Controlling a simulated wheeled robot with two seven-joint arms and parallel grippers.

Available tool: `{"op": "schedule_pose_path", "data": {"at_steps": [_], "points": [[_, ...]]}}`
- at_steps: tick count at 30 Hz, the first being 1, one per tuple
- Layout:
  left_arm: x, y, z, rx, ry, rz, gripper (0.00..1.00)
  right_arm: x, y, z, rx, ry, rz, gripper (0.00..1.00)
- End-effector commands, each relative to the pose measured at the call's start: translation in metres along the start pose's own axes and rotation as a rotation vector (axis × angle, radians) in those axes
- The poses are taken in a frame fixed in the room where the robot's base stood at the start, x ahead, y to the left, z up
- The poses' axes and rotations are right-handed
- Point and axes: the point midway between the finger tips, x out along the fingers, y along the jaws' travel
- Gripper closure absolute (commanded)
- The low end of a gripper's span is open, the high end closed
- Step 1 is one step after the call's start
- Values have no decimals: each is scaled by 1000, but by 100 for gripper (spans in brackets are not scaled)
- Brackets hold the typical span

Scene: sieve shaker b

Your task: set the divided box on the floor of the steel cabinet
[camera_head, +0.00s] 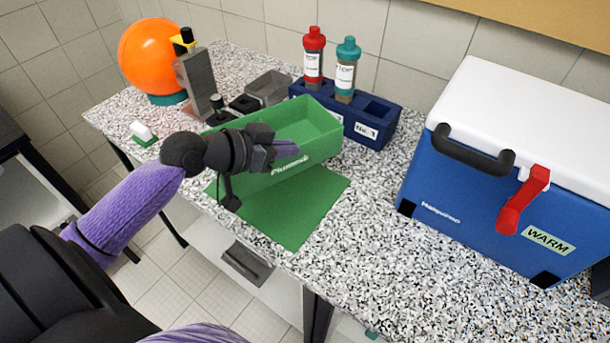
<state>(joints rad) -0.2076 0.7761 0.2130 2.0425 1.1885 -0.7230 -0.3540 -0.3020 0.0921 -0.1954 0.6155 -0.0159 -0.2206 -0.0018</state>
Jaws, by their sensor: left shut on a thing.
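A long green open box (318,132) with white lettering is at the far edge of a green mat (295,215) on the speckled worktop. It looks like the divided box, though I cannot make out a divider inside. My left gripper (286,150) is at the box's near long side and shut on it. The gripper and wrist hide part of that side. I cannot tell whether the box rests on the worktop or is slightly raised. No steel cabinet shows clearly; a dark-topped grey unit (22,185) is cut off at the left edge. My right gripper is out of view.
Behind the box stands a navy rack (376,125) with a red-capped bottle (313,60) and a teal-capped bottle (346,72). A blue cooler (470,205) fills the right.

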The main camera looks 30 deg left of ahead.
Motion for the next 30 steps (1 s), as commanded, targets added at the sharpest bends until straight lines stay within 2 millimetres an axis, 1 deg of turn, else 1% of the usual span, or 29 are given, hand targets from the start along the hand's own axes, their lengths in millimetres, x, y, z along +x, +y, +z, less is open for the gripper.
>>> {"op": "schedule_pose_path", "data": {"at_steps": [1,3,8,9,12,14,20,23,24,26,27,28,29,30], "points": [[7,-1,15,-7,-2,-3,100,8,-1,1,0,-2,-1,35],[15,-2,33,-8,-2,-4,100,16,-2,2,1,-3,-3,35],[28,-3,60,-6,-2,-3,100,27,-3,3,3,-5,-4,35],[32,-3,70,-6,-2,-4,100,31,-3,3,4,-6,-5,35],[39,-4,84,-4,-1,-4,100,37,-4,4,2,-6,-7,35],[40,-3,86,-3,-1,-3,100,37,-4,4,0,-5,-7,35],[39,-3,85,-1,0,-2,100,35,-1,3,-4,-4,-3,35],[41,-3,88,-1,0,-2,100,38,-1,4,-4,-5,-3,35],[41,-3,88,-2,-1,-2,88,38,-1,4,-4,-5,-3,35],[40,-3,87,-2,-1,-2,76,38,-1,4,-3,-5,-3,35],[40,-3,87,-2,-1,-2,67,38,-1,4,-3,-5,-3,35],[40,-3,87,-2,-1,-2,61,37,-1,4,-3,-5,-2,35],[40,-3,87,-2,-1,-2,57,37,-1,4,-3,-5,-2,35],[40,-3,87,-2,-1,-2,57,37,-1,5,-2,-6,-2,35]]}}
